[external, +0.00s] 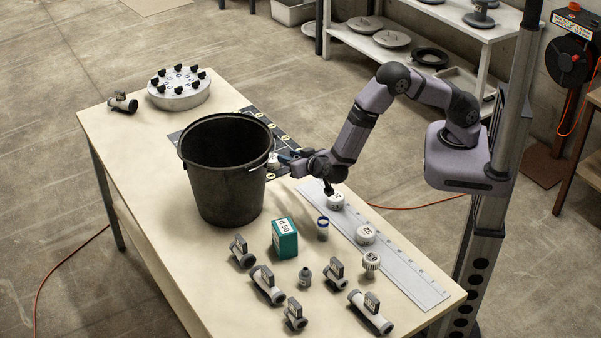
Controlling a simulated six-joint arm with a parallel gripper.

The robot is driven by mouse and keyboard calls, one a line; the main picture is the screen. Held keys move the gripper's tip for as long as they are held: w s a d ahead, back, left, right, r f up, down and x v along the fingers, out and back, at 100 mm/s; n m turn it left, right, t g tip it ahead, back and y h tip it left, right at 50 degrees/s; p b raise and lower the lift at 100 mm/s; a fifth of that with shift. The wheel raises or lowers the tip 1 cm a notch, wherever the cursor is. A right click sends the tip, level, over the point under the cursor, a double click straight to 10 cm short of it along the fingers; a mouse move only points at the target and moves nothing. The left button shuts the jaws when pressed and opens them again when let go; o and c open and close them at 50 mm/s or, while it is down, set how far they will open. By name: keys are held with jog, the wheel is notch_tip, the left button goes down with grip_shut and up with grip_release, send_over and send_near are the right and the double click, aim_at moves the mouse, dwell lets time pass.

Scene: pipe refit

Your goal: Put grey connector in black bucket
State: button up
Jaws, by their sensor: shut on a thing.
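The black bucket (225,180) stands upright on the table, its mouth open upward; its bottom inside is hidden. My gripper (280,158) is just right of the bucket, close to the rim. It is shut on a small pale grey piece (273,162), mostly hidden by the jaws and bucket edge; I cannot tell if it is the grey connector.
A pale strip (400,272) with white round parts lies along the right edge. A dark mat (266,124) and a round flange (179,92) are behind. The left front tabletop is clear.

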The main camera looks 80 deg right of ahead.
dwell(0.3)
jog(key=w+d+r+m+g+h+p, duration=0.1)
jog(key=d+r+p, duration=0.4)
jog(key=r+p, duration=0.45)
jog(key=w+a+r+n+t+y+p, duration=0.1)
jog(key=w+r+p, duration=0.5)
jog(key=w+r, duration=0.5)
notch_tip(320, 180, up, 2)
jog(key=shift+w+r+n+t+y+p, duration=0.2)
jog(key=shift+w+n+t+y+p, duration=0.1)
jog(key=shift+n+p, duration=0.1)
jog(key=w+a+r, duration=0.1)
jog(key=w+a+r+n+t+y, duration=0.1)
jog(key=w+a, duration=0.1)
jog(key=w+a+r+n+y, duration=0.1)
jog(key=shift+w+a+t, duration=0.25)
jog(key=shift+w+t, duration=0.05)
grip_shut()
jog(key=w+a+n+t+y, duration=0.1)
jog(key=w+a+n+y, duration=0.2)
jog(key=a+n+y, duration=0.3)
jog(key=shift+a+t+y, duration=0.4)
jog(key=shift+a+y, duration=0.1)
jog(key=shift+a, duration=2.05)
jog(key=shift+w+f, duration=0.1)
jog(key=shift+f, duration=0.15)
